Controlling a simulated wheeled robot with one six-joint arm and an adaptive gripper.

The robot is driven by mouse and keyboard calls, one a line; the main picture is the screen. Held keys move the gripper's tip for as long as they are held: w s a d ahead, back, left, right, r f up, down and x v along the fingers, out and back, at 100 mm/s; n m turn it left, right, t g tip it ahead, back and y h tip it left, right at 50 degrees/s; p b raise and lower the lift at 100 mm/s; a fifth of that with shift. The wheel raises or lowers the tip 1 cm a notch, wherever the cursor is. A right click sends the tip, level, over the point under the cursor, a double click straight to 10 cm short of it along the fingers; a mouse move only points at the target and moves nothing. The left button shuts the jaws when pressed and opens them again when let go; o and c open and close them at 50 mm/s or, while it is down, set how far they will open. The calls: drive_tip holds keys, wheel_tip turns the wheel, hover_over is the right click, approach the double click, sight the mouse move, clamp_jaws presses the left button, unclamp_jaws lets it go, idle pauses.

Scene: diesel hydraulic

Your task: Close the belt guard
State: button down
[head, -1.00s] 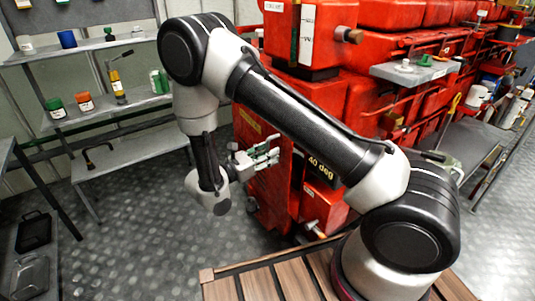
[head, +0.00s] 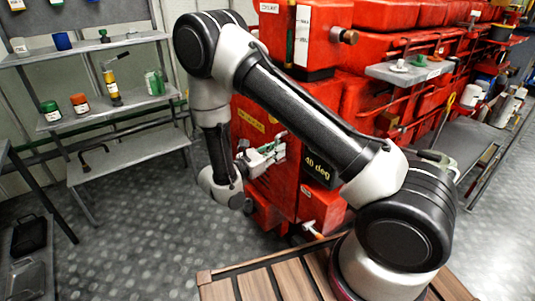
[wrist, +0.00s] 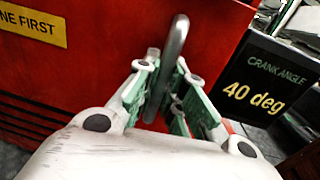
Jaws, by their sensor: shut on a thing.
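The belt guard is a red panel (wrist: 110,65) with a yellow label and dark slots at its lower left in the wrist view. It also shows in the head view as a red face (head: 280,182) behind my gripper. A curved grey metal handle (wrist: 178,42) stands out from it. My gripper (wrist: 172,95) has its green-padded fingers shut on the handle, one on each side. In the head view my gripper (head: 266,156) is just in front of the red panel. The fingers partly hide the handle's lower end.
A black crank angle display (wrist: 258,90) reading 40 deg is right of the guard. The large red engine (head: 400,75) fills the back right. A grey shelf (head: 130,160) with bottles stands at left. The floor (head: 140,255) between shelf and engine is clear.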

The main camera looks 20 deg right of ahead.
drive_tip(key=shift+d, duration=0.2)
drive_tip(key=c, duration=1.5)
unclamp_jaws()
drive_tip(key=shift+d, duration=0.1)
drive_tip(key=v, duration=1.2)
